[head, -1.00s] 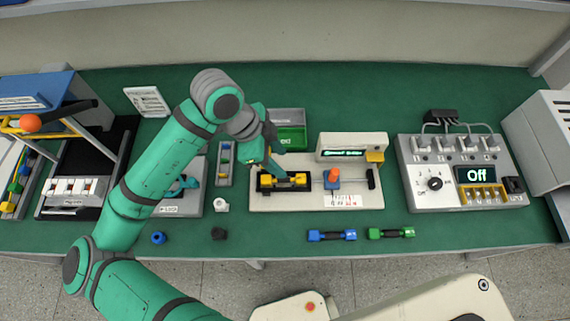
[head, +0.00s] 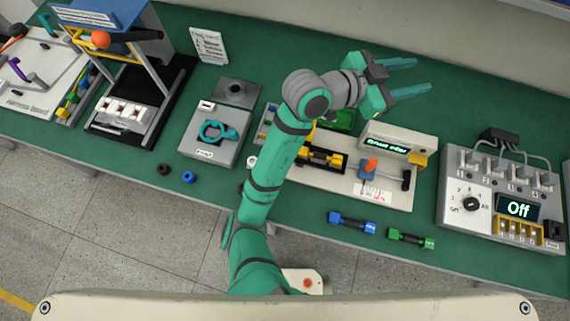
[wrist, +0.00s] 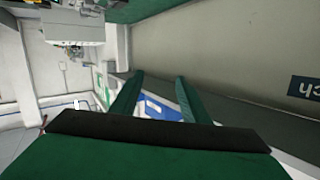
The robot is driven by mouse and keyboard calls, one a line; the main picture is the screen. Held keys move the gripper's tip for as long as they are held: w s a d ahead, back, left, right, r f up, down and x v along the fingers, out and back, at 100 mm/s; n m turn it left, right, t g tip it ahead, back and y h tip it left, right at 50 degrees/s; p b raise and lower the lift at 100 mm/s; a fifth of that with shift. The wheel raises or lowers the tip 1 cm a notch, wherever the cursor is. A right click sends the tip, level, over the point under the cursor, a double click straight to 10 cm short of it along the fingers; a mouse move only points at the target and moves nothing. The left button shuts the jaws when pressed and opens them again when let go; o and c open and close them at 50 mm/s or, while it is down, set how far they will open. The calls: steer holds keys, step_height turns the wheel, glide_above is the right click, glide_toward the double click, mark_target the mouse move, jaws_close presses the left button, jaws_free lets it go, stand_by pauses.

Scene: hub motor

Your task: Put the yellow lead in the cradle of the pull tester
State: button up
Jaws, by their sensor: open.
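The yellow lead (head: 330,158) lies in the black cradle at the left end of the pull tester (head: 391,197), partly hidden behind my arm in the head view. The tester's display box (head: 397,142) is lit with green text too small to read surely. My gripper (head: 422,76) is open and empty, raised beyond the tester near the back of the bench, its two teal fingers apart. In the wrist view, my gripper (wrist: 160,82) also shows open with nothing between the fingers.
A blue lead (head: 351,222) and a green lead (head: 410,238) lie in front of the tester. A switch box (head: 470,204) reading "Off" stands at the right. A grey fixture with a teal clamp (head: 216,132) stands left of my arm. Small black and blue rings (head: 188,177) lie near the front edge.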

steer(key=w+n+t, duration=0.1)
steer(key=n+t, duration=0.1)
steer(key=n, duration=0.1)
steer(key=n+t+y, duration=0.9)
steer(key=n+y, duration=0.3)
steer(key=n, duration=0.4)
glide_above(326, 155)
step_height(326, 155, down, 18)
steer(key=shift+w+r, duration=0.1)
steer(key=s+a+f+y, duration=0.1)
steer(key=s+a, duration=0.1)
steer(key=s, duration=0.2)
steer(key=s+a+f, duration=0.2)
steer(key=s, duration=0.1)
steer(key=s+a+f+y, duration=0.1)
steer(key=s+a+f, duration=0.1)
steer(key=s, duration=0.2)
steer(key=shift+s+a+f+m+g+y, duration=0.15)
steer(key=shift+s+a+m+g+y, duration=0.15)
steer(key=shift+g, duration=0.1)
steer(key=s+a+m, duration=0.3)
steer(key=s+a, duration=0.2)
steer(key=s, duration=0.5)
steer(key=shift+r, duration=0.35)
steer(key=shift+s, duration=0.1)
steer(key=shift+c, duration=0.2)
